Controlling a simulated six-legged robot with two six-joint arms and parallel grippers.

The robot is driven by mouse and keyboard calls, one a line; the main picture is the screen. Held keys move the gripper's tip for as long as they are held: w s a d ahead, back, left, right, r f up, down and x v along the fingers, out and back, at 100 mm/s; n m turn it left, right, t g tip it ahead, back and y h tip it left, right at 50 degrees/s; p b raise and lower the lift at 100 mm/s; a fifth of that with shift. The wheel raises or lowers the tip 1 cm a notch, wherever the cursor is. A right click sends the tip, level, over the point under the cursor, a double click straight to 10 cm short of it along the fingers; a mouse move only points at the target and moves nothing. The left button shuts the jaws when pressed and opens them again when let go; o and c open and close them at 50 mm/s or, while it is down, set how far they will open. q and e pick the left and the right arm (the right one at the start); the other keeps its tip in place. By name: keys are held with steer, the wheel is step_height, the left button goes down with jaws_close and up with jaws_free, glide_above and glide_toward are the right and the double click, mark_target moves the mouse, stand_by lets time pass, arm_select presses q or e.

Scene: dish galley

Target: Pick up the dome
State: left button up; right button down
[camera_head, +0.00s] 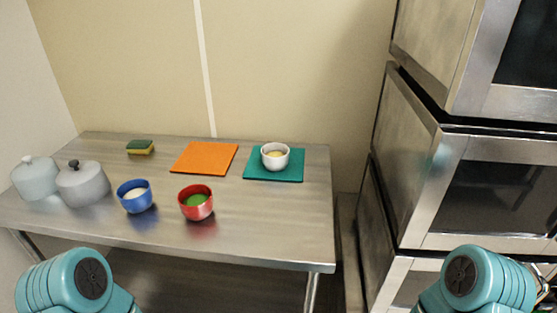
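Two dome-shaped covers stand side by side at the left end of the metal table. One pale, translucent-looking dome (36,179) with a light knob is at the far left. A grey dome (84,186) with a dark knob is just to its right; I cannot tell whether they touch. Parts of my two teal arms show at the bottom left and bottom right corners, below the table's front edge. Neither gripper is in the picture. What lies under the domes is hidden.
On the steel table (265,225) are a blue bowl (138,204), a red bowl (197,212), a sponge (140,147), an orange mat (205,158) and a white bowl (275,163) on a teal mat (292,178). Stacked metal ovens (420,160) stand right. The table's front right is clear.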

stand_by(0.3)
arm_select(q)
steer(key=o, duration=0.5)
steer(key=c, duration=0.3)
steer(key=shift+a, duration=0.1)
steer(key=shift+a, duration=0.1)
